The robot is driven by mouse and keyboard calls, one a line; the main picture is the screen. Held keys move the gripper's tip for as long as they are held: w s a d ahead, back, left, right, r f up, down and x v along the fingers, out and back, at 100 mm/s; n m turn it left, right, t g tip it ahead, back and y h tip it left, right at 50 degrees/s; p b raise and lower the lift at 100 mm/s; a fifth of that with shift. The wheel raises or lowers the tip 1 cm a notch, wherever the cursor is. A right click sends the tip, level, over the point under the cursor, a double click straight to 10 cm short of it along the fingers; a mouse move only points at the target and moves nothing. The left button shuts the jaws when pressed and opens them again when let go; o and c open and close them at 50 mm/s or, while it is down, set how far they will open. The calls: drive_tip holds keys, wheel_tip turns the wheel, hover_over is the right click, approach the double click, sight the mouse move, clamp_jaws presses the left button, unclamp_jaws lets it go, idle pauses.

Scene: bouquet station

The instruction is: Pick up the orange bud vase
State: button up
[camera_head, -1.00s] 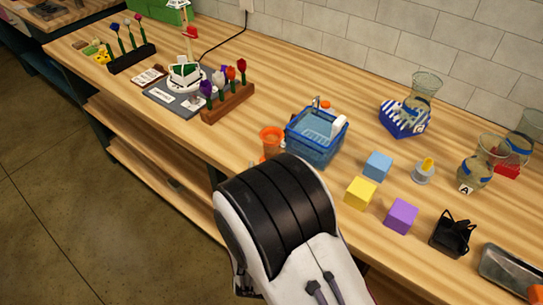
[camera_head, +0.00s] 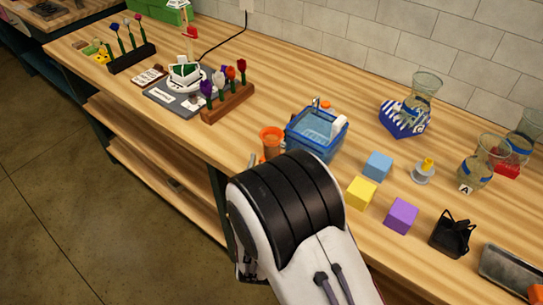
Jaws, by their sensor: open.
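The orange bud vase (camera_head: 271,139) stands upright near the front edge of the wooden counter, just left of the blue basket. Its flared rim and upper body show, and its lower part is partly hidden by my arm. My arm's black and white wrist covers the area in front of it. Only a small grey tip of my gripper (camera_head: 252,160) shows, at the vase's left side. The rest of the gripper is hidden behind my arm. The gripper is open, and I cannot tell whether it touches the vase.
Yellow (camera_head: 361,193), blue (camera_head: 377,166) and purple (camera_head: 401,216) cubes lie further right. A wooden flower rack (camera_head: 229,103) stands to the left, with bare counter between it and the vase. Glass vases stand at the right.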

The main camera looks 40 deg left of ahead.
sight(272, 151)
drive_tip(key=shift+x, duration=2.5)
drive_tip(key=shift+w+d, duration=0.1)
drive_tip(key=shift+d, duration=0.05)
clamp_jaws()
